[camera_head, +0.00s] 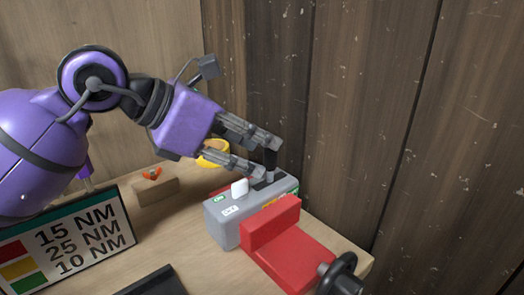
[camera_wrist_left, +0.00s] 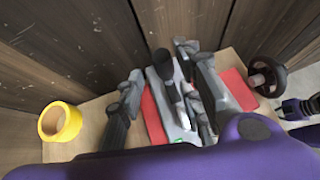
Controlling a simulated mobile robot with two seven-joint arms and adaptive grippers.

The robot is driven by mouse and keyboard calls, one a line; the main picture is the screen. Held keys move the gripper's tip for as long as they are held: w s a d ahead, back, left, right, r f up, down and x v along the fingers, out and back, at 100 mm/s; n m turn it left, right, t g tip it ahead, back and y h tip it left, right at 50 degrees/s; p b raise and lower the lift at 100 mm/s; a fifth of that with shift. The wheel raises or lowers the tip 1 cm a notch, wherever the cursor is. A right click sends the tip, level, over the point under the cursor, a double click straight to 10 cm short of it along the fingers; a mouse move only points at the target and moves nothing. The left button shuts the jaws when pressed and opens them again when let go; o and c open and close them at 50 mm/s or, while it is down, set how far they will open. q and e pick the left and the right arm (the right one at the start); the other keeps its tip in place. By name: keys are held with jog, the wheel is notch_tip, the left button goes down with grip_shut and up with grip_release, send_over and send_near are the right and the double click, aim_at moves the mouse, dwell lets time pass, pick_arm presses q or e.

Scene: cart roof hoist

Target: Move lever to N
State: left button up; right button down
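The black lever (camera_head: 270,160) stands up from the top of a grey control box (camera_head: 226,226). In the left wrist view the lever (camera_wrist_left: 163,64) shows its dark knob and a paler shaft. My left gripper (camera_head: 268,157) is open, with its two fingers apart on either side of the lever. In the left wrist view the lever also lies between the fingers; I cannot tell whether either finger touches it. An N mark is not readable. What seems to be my right gripper (camera_wrist_left: 293,107) shows small at the right edge of the wrist view, its opening unclear.
The box has a white switch (camera_head: 240,187) and sits in a red holder (camera_head: 270,222). A black handwheel (camera_head: 342,274) is at the front right. A yellow ring (camera_wrist_left: 60,122), a torque sign (camera_head: 75,242) and a wooden block (camera_head: 156,191) stand nearby. Wooden walls rise close behind.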

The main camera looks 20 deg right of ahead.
pick_arm(q)
jog(key=v, duration=0.8)
jog(key=shift+a+r, duration=0.2)
jog(key=shift+a, duration=0.15)
